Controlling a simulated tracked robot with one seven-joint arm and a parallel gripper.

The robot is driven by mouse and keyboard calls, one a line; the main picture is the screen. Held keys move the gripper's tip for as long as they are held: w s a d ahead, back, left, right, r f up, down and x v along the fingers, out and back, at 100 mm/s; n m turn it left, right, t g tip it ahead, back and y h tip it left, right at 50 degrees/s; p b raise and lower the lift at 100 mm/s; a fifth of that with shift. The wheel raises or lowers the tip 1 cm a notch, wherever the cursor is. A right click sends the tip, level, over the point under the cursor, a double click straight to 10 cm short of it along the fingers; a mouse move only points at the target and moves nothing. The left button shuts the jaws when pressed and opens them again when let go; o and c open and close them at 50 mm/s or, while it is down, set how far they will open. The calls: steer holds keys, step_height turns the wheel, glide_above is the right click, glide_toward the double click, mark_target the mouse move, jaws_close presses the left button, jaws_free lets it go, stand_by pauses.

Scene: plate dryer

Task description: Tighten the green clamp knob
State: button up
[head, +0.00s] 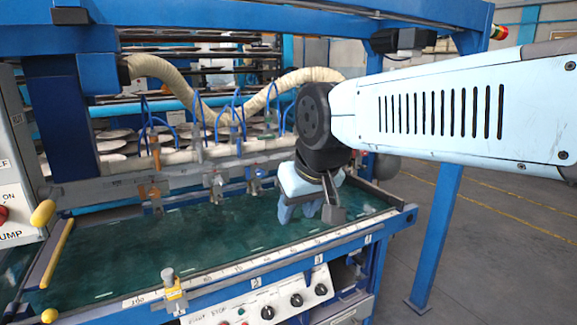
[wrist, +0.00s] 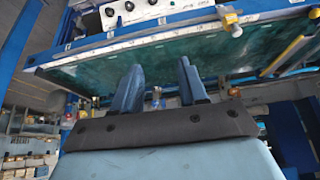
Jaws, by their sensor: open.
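My gripper (head: 308,214) hangs over the right part of the green bed (head: 130,245) in the head view, fingers pointing down, open and empty. In the wrist view its two blue fingers (wrist: 160,72) stand apart. I cannot pick out a green clamp knob for certain in either view. Several small clamps sit on the rail behind the bed: an orange one (head: 150,190), a grey one (head: 218,188) and one with orange and blue parts (head: 254,180). Small clamp parts (wrist: 157,98) show blurred between the fingers in the wrist view. My arm may hide other clamps.
A grey and yellow clamp (head: 172,288) stands on the bed's front rail, also in the wrist view (wrist: 232,22). Below is a control panel (head: 265,305) with black knobs. A beige hose (head: 180,82) and blue tubes hang behind. Open floor (head: 490,240) lies right.

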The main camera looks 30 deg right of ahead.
steer(key=shift+a, duration=0.2)
steer(key=shift+o, duration=0.9)
steer(key=shift+w, duration=0.15)
steer(key=shift+o, duration=1)
steer(key=w+d+t+h, duration=0.1)
steer(key=w+d, duration=0.3)
steer(key=w, duration=0.3)
steer(key=w+d+t+h, duration=0.1)
steer(key=w+d+t, duration=0.1)
steer(key=w+d, duration=0.2)
steer(key=w, duration=0.3)
steer(key=shift+w+f, duration=0.3)
steer(key=shift+f, duration=0.05)
steer(key=w+d+f+n+t+y, duration=0.2)
steer(key=w+d+f+t, duration=0.35)
steer(key=w+d, duration=0.35)
steer(key=w+d+f+n+t+y, duration=0.1)
steer(key=w+d+f+n+t, duration=0.1)
steer(key=w+d+f+t, duration=0.4)
steer(key=w, duration=0.5)
steer(key=w+d+g, duration=0.1)
steer(key=w, duration=0.5)
steer(key=w+g, duration=0.1)
steer(key=w, duration=0.4)
steer(key=shift+w+d+r, duration=0.2)
steer(key=shift+w+r, duration=0.05)
steer(key=shift+w, duration=0.1)
steer(key=shift+c, duration=0.3)
